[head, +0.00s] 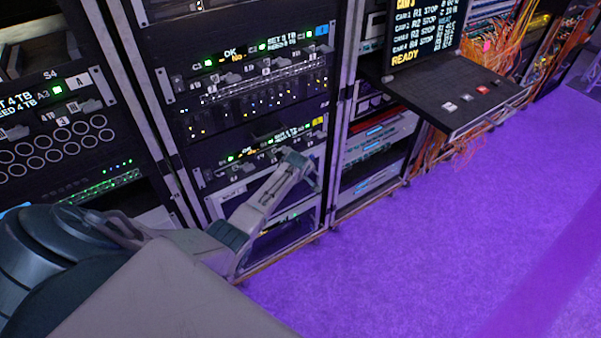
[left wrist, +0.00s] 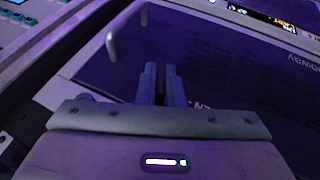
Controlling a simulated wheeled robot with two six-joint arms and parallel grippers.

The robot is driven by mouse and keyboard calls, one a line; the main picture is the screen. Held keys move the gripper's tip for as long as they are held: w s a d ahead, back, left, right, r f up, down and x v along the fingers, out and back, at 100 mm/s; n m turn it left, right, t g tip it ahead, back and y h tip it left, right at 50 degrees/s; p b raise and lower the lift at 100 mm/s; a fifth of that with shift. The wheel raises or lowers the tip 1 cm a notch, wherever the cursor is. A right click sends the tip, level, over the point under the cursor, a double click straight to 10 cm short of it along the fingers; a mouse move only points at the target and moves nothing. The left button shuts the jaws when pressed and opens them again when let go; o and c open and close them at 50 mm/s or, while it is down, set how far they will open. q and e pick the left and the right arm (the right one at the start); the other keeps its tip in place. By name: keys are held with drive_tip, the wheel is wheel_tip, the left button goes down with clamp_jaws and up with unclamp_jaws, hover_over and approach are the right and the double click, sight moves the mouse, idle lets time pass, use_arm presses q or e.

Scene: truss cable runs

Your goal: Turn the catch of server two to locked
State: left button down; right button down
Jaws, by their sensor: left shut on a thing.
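The lower unit with a yellow tag (head: 318,121) stands in the middle rack and looks like server two; I cannot read its name surely. Its small display (head: 290,134) is lit. My left arm crosses the front of this unit, and the left gripper (head: 300,166) is at its lower part. In the left wrist view the two fingers (left wrist: 161,82) are shut close together on a thin dark thing, seemingly the catch, before a dark panel (left wrist: 200,65). The fingers hide most of it, so its angle cannot be told. My right gripper is not in view.
A pale bar handle (left wrist: 112,46) stands out from the panel left of the fingers. Another server (head: 262,80) sits above in the same rack. A console shelf (head: 455,103) juts out to the right. The purple floor (head: 420,240) is clear.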

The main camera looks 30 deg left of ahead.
use_arm(q)
drive_tip(key=g, duration=0.2)
drive_tip(key=shift+m+g+y+b, duration=0.3)
drive_tip(key=shift+g+y+b, duration=0.05)
drive_tip(key=shift+g+y, duration=0.05)
drive_tip(key=shift+g+y+b, duration=0.3)
drive_tip(key=shift+g, duration=0.2)
drive_tip(key=c, duration=1.6)
unclamp_jaws()
drive_tip(key=shift+o, duration=0.2)
drive_tip(key=shift+d+r, duration=0.15)
drive_tip(key=shift+r, duration=0.3)
drive_tip(key=v, duration=0.9)
drive_tip(key=shift+d+r+p, duration=0.2)
drive_tip(key=shift+r+p, duration=0.15)
